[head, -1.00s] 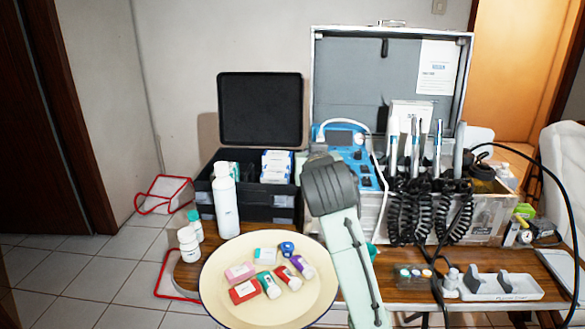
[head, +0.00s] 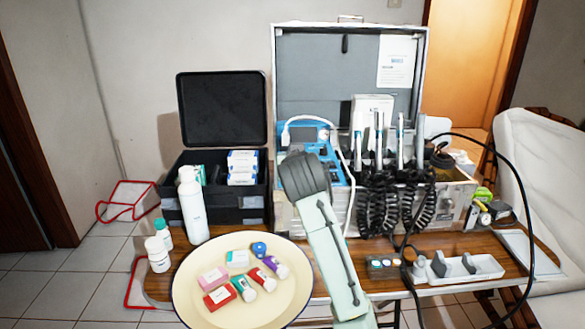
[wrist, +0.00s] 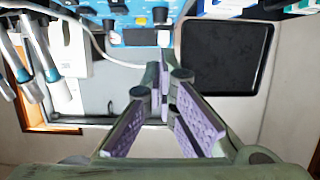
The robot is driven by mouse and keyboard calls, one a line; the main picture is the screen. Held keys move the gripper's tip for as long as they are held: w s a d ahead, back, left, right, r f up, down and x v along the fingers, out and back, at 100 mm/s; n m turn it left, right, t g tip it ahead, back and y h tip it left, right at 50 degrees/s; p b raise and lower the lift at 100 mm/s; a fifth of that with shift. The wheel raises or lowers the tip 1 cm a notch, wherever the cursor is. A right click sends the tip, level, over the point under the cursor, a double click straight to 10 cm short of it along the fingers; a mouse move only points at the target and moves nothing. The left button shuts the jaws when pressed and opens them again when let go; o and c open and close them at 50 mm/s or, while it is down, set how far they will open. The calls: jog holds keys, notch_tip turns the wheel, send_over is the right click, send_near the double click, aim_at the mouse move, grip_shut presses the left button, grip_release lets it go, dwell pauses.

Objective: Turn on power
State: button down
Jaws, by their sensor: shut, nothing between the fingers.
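The blue control unit (head: 342,173) stands in the open case at the middle of the table, partly hidden by my arm in the head view. In the wrist view, seen upside down, its blue panel (wrist: 177,20) with dark knobs and a small screen (wrist: 140,38) lies along the top edge. In the head view the fingers are hidden behind my arm. I cannot tell which control is the power switch.
A white cable (head: 357,165) runs beside the unit. Dental handpieces with coiled black hoses (head: 378,205) stand to its right. A black open box (head: 240,207) is at left. A cream tray (head: 205,315) with small packs sits in front, beside a white bottle (head: 192,205).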

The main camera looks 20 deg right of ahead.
jog(key=p+x, duration=0.1)
jog(key=x, duration=0.3)
jog(key=shift+r, duration=0.15)
notch_tip(320, 180, down, 3)
jog(key=shift+w+d+f+p, duration=0.1)
jog(key=shift+f+p, duration=0.1)
jog(key=shift+p, duration=0.15)
jog(key=shift+f, duration=0.55)
